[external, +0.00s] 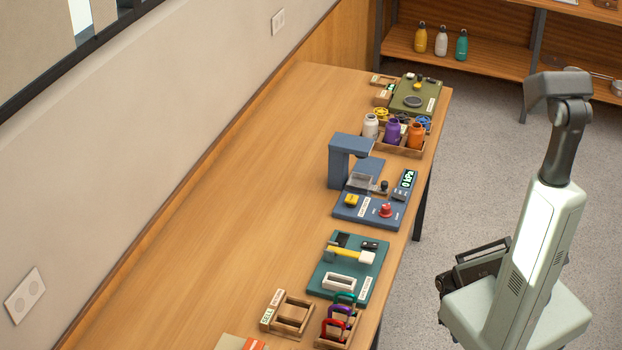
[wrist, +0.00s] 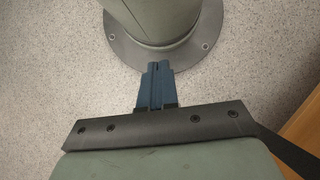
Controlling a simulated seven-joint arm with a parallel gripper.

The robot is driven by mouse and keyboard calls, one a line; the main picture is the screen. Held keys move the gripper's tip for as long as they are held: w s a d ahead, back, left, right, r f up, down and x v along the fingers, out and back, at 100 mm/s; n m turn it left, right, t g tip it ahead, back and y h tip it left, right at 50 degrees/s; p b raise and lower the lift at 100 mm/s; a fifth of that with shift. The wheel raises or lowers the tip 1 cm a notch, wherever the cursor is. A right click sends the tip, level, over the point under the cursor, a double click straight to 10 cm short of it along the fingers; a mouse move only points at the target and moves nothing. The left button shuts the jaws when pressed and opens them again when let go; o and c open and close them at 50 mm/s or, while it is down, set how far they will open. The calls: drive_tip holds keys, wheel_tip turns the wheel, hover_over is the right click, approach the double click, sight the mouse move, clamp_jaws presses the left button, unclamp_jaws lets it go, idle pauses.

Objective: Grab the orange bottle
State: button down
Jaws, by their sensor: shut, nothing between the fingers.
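The orange bottle (external: 416,135) stands upright at the right end of a row in a wooden tray (external: 385,146), toward the far end of the long table. A purple bottle (external: 392,132) stands left of it, and a whitish bottle (external: 370,126) is at the left end. My gripper (wrist: 157,66) shows in the wrist view with its blue fingers together and empty, over the grey floor by my own base. It is away from the table and far from the orange bottle, which is not in the wrist view.
Blue and yellow round handles sit behind the bottles in the tray. A blue press station (external: 370,205) stands nearer on the table (external: 220,210), then a teal board (external: 347,268). A green board (external: 416,95) lies beyond the tray. Other bottles stand on the back shelf (external: 490,66).

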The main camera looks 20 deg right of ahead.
idle(0.3)
drive_tip(key=shift+c, duration=1.3)
unclamp_jaws()
drive_tip(key=shift+w, duration=0.1)
